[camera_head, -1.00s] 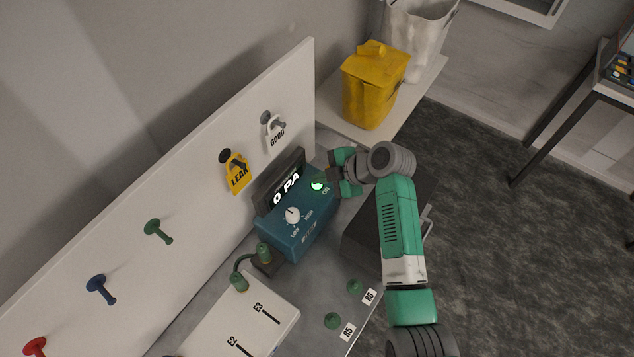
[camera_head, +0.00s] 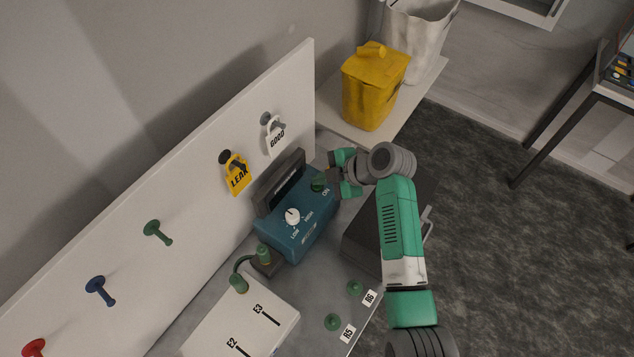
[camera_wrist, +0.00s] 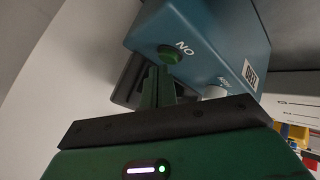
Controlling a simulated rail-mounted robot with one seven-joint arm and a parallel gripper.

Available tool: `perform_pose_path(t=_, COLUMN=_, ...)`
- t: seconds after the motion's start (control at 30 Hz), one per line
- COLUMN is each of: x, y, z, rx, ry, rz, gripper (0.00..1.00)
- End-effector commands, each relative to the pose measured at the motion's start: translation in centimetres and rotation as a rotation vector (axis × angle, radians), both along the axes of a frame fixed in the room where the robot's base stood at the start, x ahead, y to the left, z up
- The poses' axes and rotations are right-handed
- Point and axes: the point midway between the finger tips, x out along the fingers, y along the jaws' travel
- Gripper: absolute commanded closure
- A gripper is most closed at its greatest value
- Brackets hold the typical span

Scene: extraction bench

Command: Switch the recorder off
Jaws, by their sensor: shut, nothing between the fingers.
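The recorder is a blue box (camera_head: 296,228) with a white LOW/HIGH knob (camera_head: 292,215) and a dark display (camera_head: 279,183) that shows no reading. Its green ON button (camera_head: 319,184) is unlit. The button also shows in the wrist view (camera_wrist: 170,54), beside the letters ON. My gripper (camera_head: 333,179) is at the button end of the box. In the wrist view its shut fingers (camera_wrist: 157,80) point at the button, with the tips at or just short of it. I cannot tell whether they touch.
A white board behind carries a yellow LEAK tag (camera_head: 236,177), a white GOOD tag (camera_head: 275,137) and coloured pegs. A dark box (camera_head: 372,240) stands under my arm. A yellow container (camera_head: 374,88) stands at the back. A white E2/E3 block (camera_head: 243,318) lies in front.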

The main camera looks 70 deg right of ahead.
Motion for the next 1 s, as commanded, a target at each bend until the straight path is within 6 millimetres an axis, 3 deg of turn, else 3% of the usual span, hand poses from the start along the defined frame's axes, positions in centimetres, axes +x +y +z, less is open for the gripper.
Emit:
perform_pose_path(t=0.1, x=0.0, y=0.0, z=0.9, rx=0.000, ry=-0.001, rz=-0.001, gripper=1.00)
perform_pose_path(t=0.47, x=0.0, y=0.0, z=1.1, rx=0.000, ry=-0.001, rz=-0.001, gripper=1.00)
perform_pose_path(t=1.0, x=0.0, y=0.0, z=6.0, rx=-0.002, ry=-0.001, rz=0.000, gripper=1.00)
